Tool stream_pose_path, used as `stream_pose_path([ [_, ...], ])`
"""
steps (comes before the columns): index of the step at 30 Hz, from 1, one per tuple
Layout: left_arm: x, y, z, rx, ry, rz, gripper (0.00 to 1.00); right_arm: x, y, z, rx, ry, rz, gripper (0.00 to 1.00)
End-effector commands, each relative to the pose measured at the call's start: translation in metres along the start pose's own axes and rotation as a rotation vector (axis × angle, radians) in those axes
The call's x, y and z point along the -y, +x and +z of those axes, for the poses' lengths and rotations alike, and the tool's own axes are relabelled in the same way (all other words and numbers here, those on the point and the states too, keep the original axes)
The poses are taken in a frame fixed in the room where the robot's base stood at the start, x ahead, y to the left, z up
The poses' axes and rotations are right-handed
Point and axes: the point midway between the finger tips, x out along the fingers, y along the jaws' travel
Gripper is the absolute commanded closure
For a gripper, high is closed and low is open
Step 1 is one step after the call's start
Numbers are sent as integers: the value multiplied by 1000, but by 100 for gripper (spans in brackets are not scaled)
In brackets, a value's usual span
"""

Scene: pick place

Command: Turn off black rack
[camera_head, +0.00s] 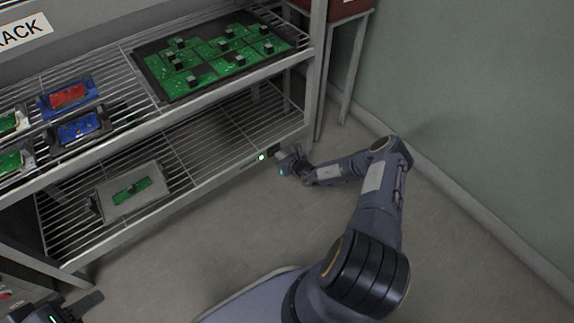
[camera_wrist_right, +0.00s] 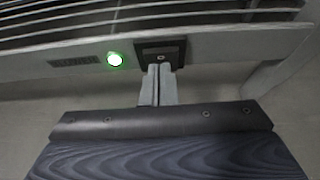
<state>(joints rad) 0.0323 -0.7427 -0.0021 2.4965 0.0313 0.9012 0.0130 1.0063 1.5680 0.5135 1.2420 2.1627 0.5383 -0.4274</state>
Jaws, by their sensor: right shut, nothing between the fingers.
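The rack (camera_head: 200,118) is a grey metal frame with wire shelves. On the front rail of its lower shelf is a round light (camera_head: 262,156), glowing green; it also shows in the right wrist view (camera_wrist_right: 115,59), beside a small dark label. To its right in the wrist view is a black switch housing (camera_wrist_right: 175,46). My right gripper (camera_wrist_right: 160,72) is shut and empty, its fingertips at the lower edge of the housing; I cannot tell if they touch. It also shows in the head view (camera_head: 283,164). My left gripper (camera_head: 75,305) is partly cut off at the bottom left.
The upper shelf holds a large green circuit board panel (camera_head: 165,88) and several small trays with boards, one with a red board (camera_head: 67,95). The lower shelf holds a grey tray (camera_head: 112,188) with a green board. A wall (camera_head: 475,110) stands at right. The floor (camera_head: 215,235) before the rack is clear.

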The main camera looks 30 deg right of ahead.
Motion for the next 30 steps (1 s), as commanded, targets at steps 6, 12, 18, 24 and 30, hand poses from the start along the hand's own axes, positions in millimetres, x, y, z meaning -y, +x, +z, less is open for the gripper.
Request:
stream_pose_path([
  [6, 1, 2, 1, 0, 0, 0, 61, 0, 5, 4, 0, 0, 0, 100],
  [12, 1, 2, 1, 0, 0, 0, 61, 0, 4, 4, 0, -1, 0, 100],
  [18, -9, -20, -10, 0, 0, 0, 61, -1, 6, 17, -55, -5, 3, 100],
  [24, -5, -11, -5, 0, 0, 0, 61, 0, 8, 7, -50, 0, 2, 100],
  [30, -7, -16, -8, 0, 0, 0, 61, 0, 6, 12, -50, 0, 2, 100],
])
